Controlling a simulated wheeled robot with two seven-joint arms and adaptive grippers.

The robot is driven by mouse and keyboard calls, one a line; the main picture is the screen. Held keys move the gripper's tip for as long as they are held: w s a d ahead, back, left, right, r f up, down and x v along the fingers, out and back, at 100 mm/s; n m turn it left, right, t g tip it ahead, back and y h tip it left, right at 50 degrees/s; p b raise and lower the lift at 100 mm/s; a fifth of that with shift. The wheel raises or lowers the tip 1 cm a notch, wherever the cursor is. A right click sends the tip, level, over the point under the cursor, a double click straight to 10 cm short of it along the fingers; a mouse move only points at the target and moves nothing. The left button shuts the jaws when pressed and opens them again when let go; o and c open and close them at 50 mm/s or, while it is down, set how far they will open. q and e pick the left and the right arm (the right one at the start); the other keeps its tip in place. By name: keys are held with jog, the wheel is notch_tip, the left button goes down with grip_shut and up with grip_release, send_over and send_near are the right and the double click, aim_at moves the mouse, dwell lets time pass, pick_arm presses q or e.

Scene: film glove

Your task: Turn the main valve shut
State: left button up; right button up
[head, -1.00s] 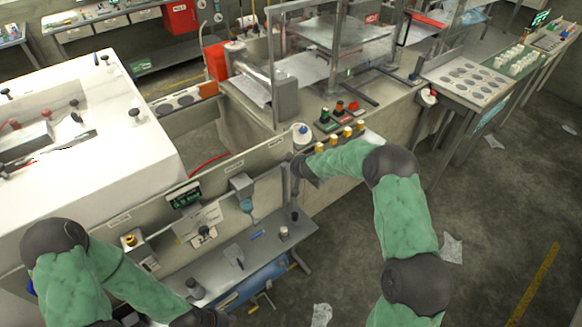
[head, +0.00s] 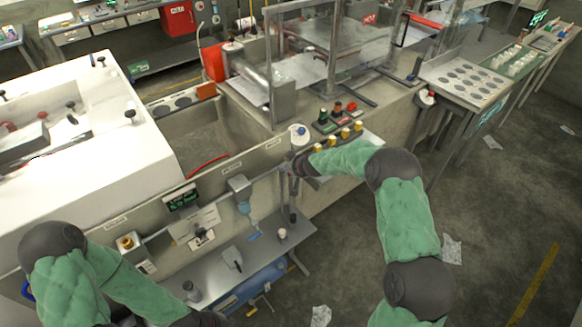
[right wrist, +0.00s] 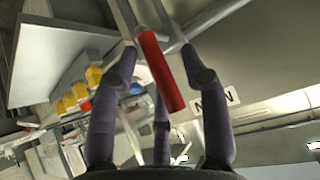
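The main valve's red lever handle (right wrist: 160,72) shows in the right wrist view, slanting between the fingers of my right gripper (right wrist: 163,78). One finger is on each side of the handle and a third is below it. The fingers look spread, with gaps beside the handle; any contact is unclear. In the head view my right gripper (head: 296,168) is at the pipe along the low wall, and it hides the lever there. My left gripper (head: 205,318) is at the bottom edge of the head view, with its fingers mostly out of sight.
A pipe with a blue-bowled filter (head: 242,192) runs along the low wall, left of my right gripper. A small green display (head: 181,197) stands on the wall. A grey bench (head: 215,275) with small items lies below. Yellow-capped buttons (head: 345,133) are close beyond my right forearm.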

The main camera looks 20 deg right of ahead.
jog(key=shift+r, duration=0.15)
jog(key=shift+s+d+r, duration=0.1)
jog(key=shift+s+r, duration=0.1)
jog(key=v, duration=1.1)
jog(key=shift+s, duration=0.2)
